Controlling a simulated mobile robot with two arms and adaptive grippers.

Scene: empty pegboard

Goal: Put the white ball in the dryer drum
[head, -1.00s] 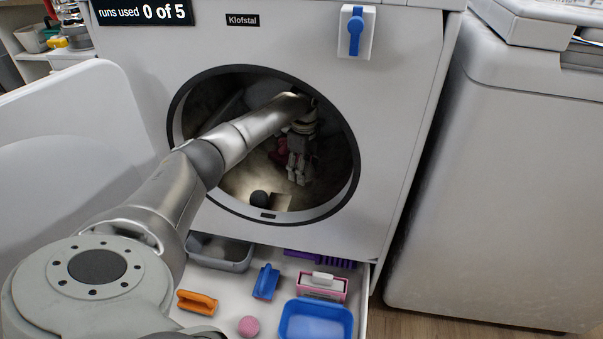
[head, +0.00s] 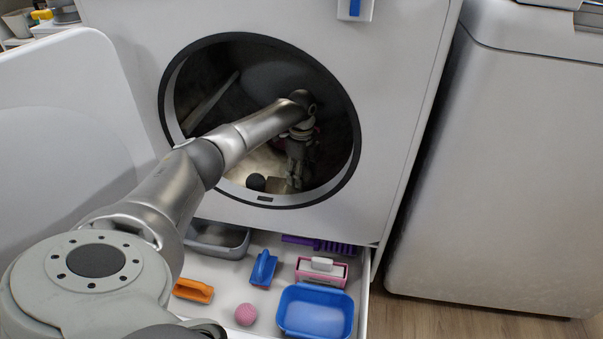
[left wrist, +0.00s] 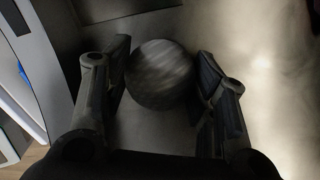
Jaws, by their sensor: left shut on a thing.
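My left arm reaches through the round opening into the dryer drum (head: 335,100). My left gripper (head: 295,181) is low inside the drum, fingers pointing down. In the left wrist view, the gripper (left wrist: 162,85) is shut on a ball (left wrist: 160,72), which I take as the white ball; it looks grey and streaked in the shade. The held ball cannot be made out in the head view. A separate dark ball (head: 256,182) lies in the drum near the front rim, left of the gripper. My right gripper is not in view.
The open door (head: 60,110) stands at left. A white appliance (head: 500,160) stands right.

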